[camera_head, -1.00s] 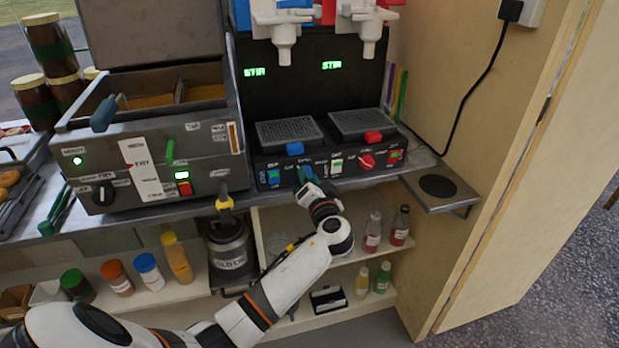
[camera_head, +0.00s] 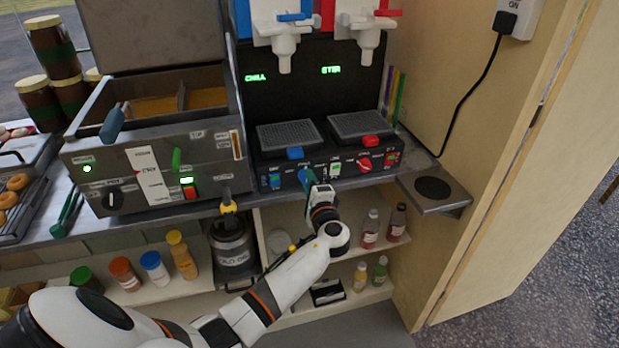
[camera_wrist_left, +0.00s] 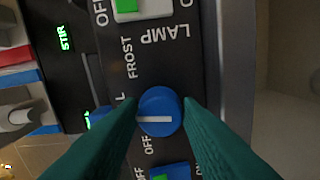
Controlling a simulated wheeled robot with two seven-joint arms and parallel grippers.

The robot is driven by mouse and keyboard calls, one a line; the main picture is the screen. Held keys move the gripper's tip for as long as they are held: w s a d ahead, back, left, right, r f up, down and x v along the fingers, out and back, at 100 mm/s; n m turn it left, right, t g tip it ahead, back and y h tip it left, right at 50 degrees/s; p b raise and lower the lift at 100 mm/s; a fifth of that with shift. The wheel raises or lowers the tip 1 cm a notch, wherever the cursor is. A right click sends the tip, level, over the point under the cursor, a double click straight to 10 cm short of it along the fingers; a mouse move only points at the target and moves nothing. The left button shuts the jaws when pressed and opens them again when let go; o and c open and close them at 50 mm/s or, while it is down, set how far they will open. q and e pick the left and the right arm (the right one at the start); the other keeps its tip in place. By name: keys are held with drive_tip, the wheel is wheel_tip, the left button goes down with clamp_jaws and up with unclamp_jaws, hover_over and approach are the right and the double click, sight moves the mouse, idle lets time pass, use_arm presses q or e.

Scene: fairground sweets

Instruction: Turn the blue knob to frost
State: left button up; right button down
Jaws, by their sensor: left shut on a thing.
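The blue knob (camera_wrist_left: 158,112) shows in the left wrist view, round, with a white line pointing to the picture's left. The word FROST (camera_wrist_left: 128,57) is printed above and left of it, and OFF below it; the label by the line is mostly hidden by a finger. My left gripper (camera_wrist_left: 160,104), with teal fingers, is shut on the knob from both sides. The machine's left display (camera_head: 256,78) reads CHILL. My right gripper is out of view.
A red knob (camera_head: 364,164) and several switches sit along the same panel (camera_head: 325,172). A fryer (camera_head: 150,165) stands on the left. A shelf with bottles (camera_head: 370,228) is below the counter, and a small bracket shelf (camera_head: 433,188) is on the right.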

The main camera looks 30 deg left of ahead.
use_arm(q)
drive_tip(key=shift+s+f+m+p, duration=0.1)
drive_tip(key=shift+m+p, duration=1.45)
drive_tip(key=shift+m, duration=1)
drive_tip(key=shift+f+m+p, duration=0.1)
drive_tip(key=shift+m+p, duration=1.45)
drive_tip(key=shift+m, duration=1)
drive_tip(key=o, duration=0.9)
drive_tip(key=shift+o, duration=0.2)
drive_tip(key=b+v, duration=0.1)
drive_tip(key=v, duration=1.1)
